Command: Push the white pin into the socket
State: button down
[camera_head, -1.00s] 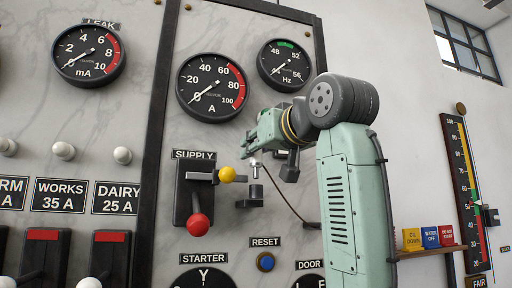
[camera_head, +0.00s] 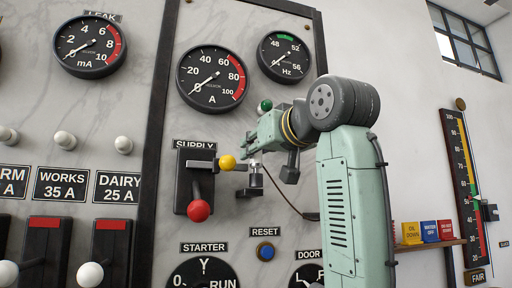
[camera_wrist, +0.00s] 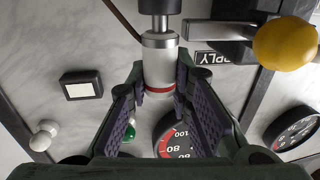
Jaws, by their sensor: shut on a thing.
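The white pin (camera_wrist: 159,72) has a red band and a silver collar. My gripper (camera_wrist: 160,85) is shut on it, with a purple-padded finger on each side. In the wrist view, the pin's silver end meets the black socket (camera_wrist: 160,6) at the top of the picture; how deep it sits I cannot tell. In the head view, my gripper (camera_head: 253,150) is at the panel, right of the yellow knob. The pin's silver part (camera_head: 254,165) shows under it, in line above the dark socket (camera_head: 252,190). The fingers are small there.
The supply switch, with a yellow knob (camera_head: 227,162) and a red knob (camera_head: 198,210), is close to the left of the pin. A thin cable hangs behind my gripper. A blue reset button (camera_head: 265,251) is below. Round gauges (camera_head: 212,79) are above.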

jog(key=shift+f+b, duration=0.3)
jog(key=shift+f, duration=0.2)
jog(key=c, duration=1.4)
grip_release()
jog(key=shift+o, duration=0.2)
jog(key=v, duration=1.2)
